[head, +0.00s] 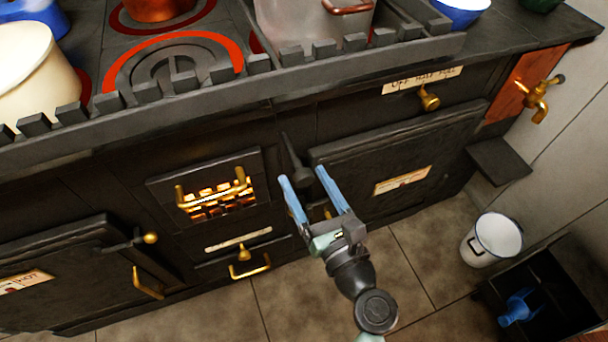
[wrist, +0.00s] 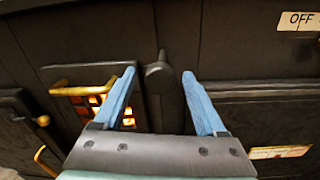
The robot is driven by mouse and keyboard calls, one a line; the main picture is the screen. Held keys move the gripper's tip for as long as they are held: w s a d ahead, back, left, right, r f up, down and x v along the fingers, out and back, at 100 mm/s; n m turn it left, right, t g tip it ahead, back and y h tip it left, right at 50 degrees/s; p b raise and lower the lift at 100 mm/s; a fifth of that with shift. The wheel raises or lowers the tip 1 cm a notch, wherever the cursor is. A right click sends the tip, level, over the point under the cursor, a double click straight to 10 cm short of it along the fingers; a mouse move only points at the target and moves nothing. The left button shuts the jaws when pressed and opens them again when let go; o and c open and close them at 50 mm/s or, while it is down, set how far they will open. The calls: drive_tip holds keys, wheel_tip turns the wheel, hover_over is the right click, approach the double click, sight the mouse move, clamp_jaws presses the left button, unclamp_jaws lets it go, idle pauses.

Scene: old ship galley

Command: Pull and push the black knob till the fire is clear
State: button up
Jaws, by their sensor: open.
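The black knob (head: 300,172) sticks out from the dark stove front on a black rod, just right of the fire grate. In the wrist view the knob (wrist: 158,76) shows between my two blue fingertips. My gripper (head: 303,176) is open, one finger to each side of the knob; I cannot tell whether either finger touches it. In the wrist view the fire (wrist: 97,100) is partly hidden by the left finger.
A closed oven door (head: 350,165) is right of the knob, another (head: 75,265) at lower left. Pots stand on the stovetop above, behind a raised rail (head: 240,85). A white bucket (head: 492,240) and a dark crate (head: 550,290) are on the floor at right.

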drive_tip(key=p+v, duration=0.1)
drive_tip(key=v, duration=1)
drive_tip(key=shift+s, duration=0.35)
drive_tip(key=shift+d, duration=0.1)
